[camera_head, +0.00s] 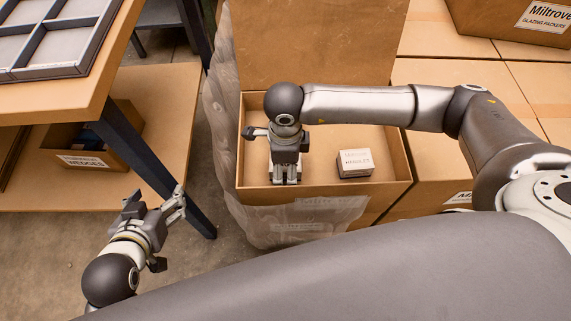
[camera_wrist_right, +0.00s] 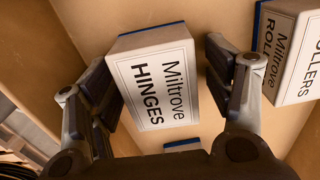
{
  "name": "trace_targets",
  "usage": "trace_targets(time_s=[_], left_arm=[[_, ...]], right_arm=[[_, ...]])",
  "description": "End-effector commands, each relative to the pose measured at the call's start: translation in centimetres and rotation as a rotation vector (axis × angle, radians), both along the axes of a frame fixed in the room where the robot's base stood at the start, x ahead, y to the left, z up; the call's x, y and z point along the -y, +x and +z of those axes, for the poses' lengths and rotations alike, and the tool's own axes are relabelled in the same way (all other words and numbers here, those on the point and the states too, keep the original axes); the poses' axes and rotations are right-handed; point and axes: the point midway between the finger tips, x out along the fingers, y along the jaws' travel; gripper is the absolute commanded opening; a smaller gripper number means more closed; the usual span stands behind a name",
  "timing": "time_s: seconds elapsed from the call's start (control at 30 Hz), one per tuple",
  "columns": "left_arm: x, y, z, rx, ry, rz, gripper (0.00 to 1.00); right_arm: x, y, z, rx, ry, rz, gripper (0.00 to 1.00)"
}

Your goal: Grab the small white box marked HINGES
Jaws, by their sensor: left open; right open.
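The white HINGES box (camera_wrist_right: 155,84) lies in the open carton, its label facing the right wrist camera. My right gripper (camera_wrist_right: 160,72) is open, with one finger on either side of this box; I cannot tell whether either finger touches it. In the head view my right gripper (camera_head: 285,176) reaches down into the left part of the carton (camera_head: 395,195) and mostly hides the box. My left gripper (camera_head: 160,204) is open and empty, left of the carton and above the floor.
A white ROLLERS box (camera_wrist_right: 292,50) sits to the right in the carton; a similar white box (camera_head: 355,162) shows in the head view. A wooden table (camera_head: 112,70) stands at left.

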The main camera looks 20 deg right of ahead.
Motion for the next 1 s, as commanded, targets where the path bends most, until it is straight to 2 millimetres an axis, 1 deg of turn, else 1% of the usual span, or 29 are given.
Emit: trace_targets(time_s=[0.1, 0.53, 0.57, 0.83, 0.97, 1.0], left_arm=[[0.0, 0.0, 0.0, -0.001, 0.000, 0.000, 0.70], [0.0, 0.0, 0.0, -0.002, 0.001, 0.001, 0.70], [0.0, 0.0, 0.0, -0.002, 0.001, 0.001, 0.70], [0.0, 0.0, 0.0, -0.005, 0.002, 0.001, 0.70], [-0.1, -0.4, -0.2, -0.029, 0.006, 0.002, 0.70], [-0.3, -0.8, -0.5, -0.051, 0.011, 0.003, 0.70]], right_arm=[[0.0, 0.0, 0.0, 0.000, 0.000, 0.000, 0.73], [0.0, 0.0, 0.1, 0.000, 0.001, 0.000, 0.18], [-0.1, 0.0, 0.1, 0.002, 0.002, 0.001, 0.16], [-0.1, 0.1, 0.3, 0.002, 0.002, 0.000, 0.16], [-0.1, 0.1, 0.9, 0.002, 0.003, 0.001, 0.16], [-0.1, 0.1, 1.2, 0.002, 0.003, 0.001, 0.16]])
